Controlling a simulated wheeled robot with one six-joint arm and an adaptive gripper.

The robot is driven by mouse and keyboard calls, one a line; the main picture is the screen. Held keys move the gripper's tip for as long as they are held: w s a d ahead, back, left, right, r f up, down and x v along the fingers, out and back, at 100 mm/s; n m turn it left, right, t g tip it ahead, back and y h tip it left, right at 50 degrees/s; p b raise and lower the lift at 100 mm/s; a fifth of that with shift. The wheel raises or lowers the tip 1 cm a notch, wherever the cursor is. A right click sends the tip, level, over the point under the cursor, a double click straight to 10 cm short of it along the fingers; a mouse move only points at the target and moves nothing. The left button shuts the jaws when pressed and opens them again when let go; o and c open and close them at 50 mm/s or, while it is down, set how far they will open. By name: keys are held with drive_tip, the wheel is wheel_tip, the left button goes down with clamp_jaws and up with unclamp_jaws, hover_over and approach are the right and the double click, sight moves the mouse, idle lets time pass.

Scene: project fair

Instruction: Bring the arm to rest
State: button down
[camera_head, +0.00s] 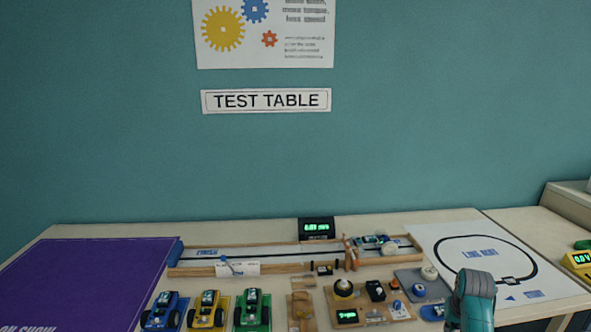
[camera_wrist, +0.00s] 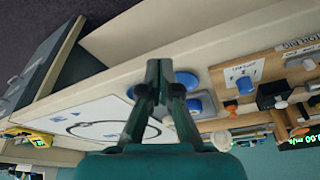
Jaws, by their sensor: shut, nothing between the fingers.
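My gripper (camera_wrist: 160,72) shows in the wrist view, its two dark teal fingers shut with nothing between them. It is in the air over the front of the test table (camera_wrist: 135,70), near a round blue item (camera_wrist: 187,80) that it partly overlaps in the picture. In the head view a teal link of my arm rises at the lower right, and my gripper cannot be made out there.
Blue (camera_head: 160,311), yellow (camera_head: 206,309) and green (camera_head: 252,310) toy cars stand at the front. A wooden track (camera_head: 280,270) runs behind them. A white line-loop sheet (camera_head: 440,242) lies right, a purple mat (camera_head: 85,280) left. A display (camera_head: 316,229) stands at the back.

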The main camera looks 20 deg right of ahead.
drive_tip(key=s+a+f+n+t, duration=0.1)
drive_tip(key=a+f, duration=0.7)
drive_tip(key=f, duration=0.1)
drive_tip(key=s+a+f+n+t+h, duration=0.15)
drive_tip(key=s+a+f, duration=0.25)
drive_tip(key=s+a, duration=0.5)
drive_tip(key=s+a+f+n+t+y, duration=0.1)
drive_tip(key=s+a+f+t, duration=0.3)
drive_tip(key=a, duration=0.9)
drive_tip(key=s+a+r+n+t, duration=0.1)
drive_tip(key=s+a+r, duration=0.35)
drive_tip(key=s, duration=0.35)
drive_tip(key=s+a+r+n+t, duration=0.2)
drive_tip(key=s+a+r, duration=0.25)
drive_tip(key=s, duration=0.45)
drive_tip(key=s+a+r+t+y, duration=0.1)
drive_tip(key=s+a+r, duration=0.1)
drive_tip(key=s+r, duration=0.3)
drive_tip(key=s+a+r+n+t+y, duration=0.1)
drive_tip(key=s+r, duration=0.3)
drive_tip(key=r, duration=0.6)
drive_tip(key=shift+s+a+t, duration=0.4)
drive_tip(key=shift+a+t, duration=0.05)
drive_tip(key=shift+a, duration=0.25)
